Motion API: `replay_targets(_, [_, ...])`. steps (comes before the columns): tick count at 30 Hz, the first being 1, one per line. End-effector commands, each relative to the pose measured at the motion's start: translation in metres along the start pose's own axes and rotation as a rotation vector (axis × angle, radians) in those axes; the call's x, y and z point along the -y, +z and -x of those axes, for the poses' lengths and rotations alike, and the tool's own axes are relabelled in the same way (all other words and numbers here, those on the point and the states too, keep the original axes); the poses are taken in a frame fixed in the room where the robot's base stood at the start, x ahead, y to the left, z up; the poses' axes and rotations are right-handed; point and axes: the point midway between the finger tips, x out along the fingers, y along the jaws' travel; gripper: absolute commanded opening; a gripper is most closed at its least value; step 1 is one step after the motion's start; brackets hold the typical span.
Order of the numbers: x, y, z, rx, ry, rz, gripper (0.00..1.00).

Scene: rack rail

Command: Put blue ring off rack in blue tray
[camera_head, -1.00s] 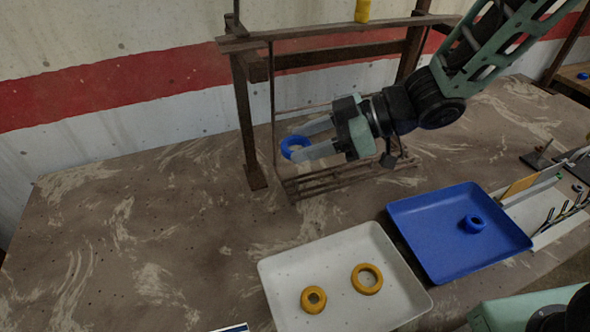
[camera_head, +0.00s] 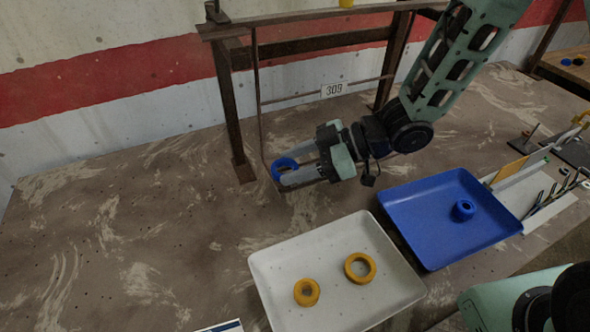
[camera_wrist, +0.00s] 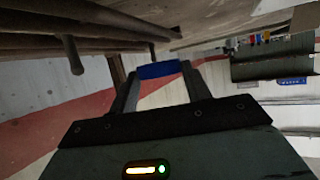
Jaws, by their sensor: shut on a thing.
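A blue ring (camera_head: 284,168) is held between the fingertips of my gripper (camera_head: 290,176), in front of the wooden rack frame (camera_head: 232,110). In the wrist view the blue ring (camera_wrist: 158,69) spans between the two finger ends of my gripper (camera_wrist: 158,80). The blue tray (camera_head: 430,240) lies to the right of my gripper, flat on the table. Another blue ring (camera_head: 464,210) lies in that tray. Part of the held ring is hidden by the fingers.
A white tray (camera_head: 290,255) beside the blue tray holds two yellow rings (camera_head: 307,292) (camera_head: 360,267). A yellow item (camera_head: 346,3) is on the rack's top bar. The table's left is bare.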

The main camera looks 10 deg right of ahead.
Motion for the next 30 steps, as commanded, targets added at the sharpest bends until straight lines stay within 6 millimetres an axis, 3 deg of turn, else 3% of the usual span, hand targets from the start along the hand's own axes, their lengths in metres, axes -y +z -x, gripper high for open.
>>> replay_targets(5, [0.000,0.012,-0.006,-0.001,-0.001,-0.002,0.25])
replay_targets(18, [0.000,0.019,-0.009,-0.001,0.000,0.000,0.25])
replay_targets(19, [0.000,0.019,-0.009,0.000,0.000,0.001,0.51])
replay_targets(21, [0.000,0.018,-0.009,0.000,0.000,0.001,0.70])
replay_targets(30, [0.000,0.018,-0.009,0.000,0.000,0.001,0.70])
